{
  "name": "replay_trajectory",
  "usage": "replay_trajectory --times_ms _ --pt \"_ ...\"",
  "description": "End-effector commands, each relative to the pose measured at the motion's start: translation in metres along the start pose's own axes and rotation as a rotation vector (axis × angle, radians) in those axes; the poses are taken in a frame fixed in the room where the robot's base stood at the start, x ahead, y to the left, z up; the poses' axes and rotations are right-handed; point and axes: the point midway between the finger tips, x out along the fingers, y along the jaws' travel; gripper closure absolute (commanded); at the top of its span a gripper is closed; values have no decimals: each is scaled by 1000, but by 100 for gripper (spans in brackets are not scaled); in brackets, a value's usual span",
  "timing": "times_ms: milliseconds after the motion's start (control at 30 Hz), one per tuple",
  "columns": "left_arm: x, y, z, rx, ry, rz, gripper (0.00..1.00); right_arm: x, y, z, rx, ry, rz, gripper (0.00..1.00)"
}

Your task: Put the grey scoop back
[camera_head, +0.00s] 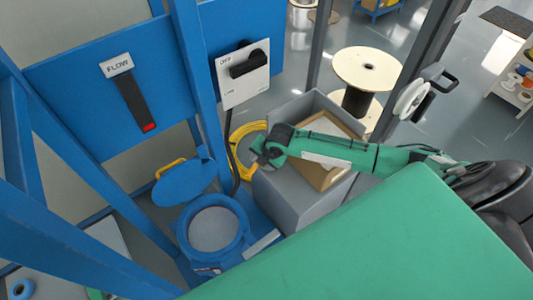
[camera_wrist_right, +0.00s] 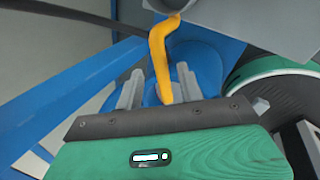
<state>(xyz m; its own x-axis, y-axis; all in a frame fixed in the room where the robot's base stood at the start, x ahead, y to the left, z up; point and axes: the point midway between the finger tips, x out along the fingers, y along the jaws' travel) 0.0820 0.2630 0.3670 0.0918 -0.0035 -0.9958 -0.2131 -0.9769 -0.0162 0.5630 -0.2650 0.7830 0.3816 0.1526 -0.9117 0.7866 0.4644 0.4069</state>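My right arm reaches in from the right in the head view, and its gripper (camera_head: 263,156) is beside the grey bin, near the blue hopper. In the right wrist view the two grey fingers of my right gripper (camera_wrist_right: 160,85) stand close on either side of an orange-yellow handle (camera_wrist_right: 159,50). The handle runs up to a grey part, which I take for the grey scoop (camera_wrist_right: 172,4), cut off by the top edge. The scoop is not clear in the head view. My left gripper is not in view.
The blue hopper (camera_head: 183,232) is open, its lid (camera_head: 183,186) raised. A grey bin (camera_head: 290,205) holds a cardboard box (camera_head: 343,176). A blue post (camera_head: 195,70) and panel with a switch (camera_head: 243,74) stand behind. A cable spool (camera_head: 367,68) is beyond.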

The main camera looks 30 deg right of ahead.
Motion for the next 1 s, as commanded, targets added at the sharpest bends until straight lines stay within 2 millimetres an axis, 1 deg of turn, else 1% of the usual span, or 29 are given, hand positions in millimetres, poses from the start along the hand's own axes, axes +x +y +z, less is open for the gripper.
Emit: replay_trajectory --times_ms 33,200,300,400,500,600,1000 --pt "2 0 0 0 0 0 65 -10 0 1 -3 -2 2 62" --pt "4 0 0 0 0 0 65 -43 0 1 -3 -2 2 62" --pt "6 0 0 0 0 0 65 -59 0 1 -2 -3 1 62" --pt "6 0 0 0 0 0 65 -70 0 0 -2 -1 1 62" --pt "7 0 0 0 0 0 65 -77 0 0 -1 0 0 62" --pt "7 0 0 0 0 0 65 -80 0 0 0 0 0 62" --pt "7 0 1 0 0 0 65 -80 0 0 0 0 0 62"
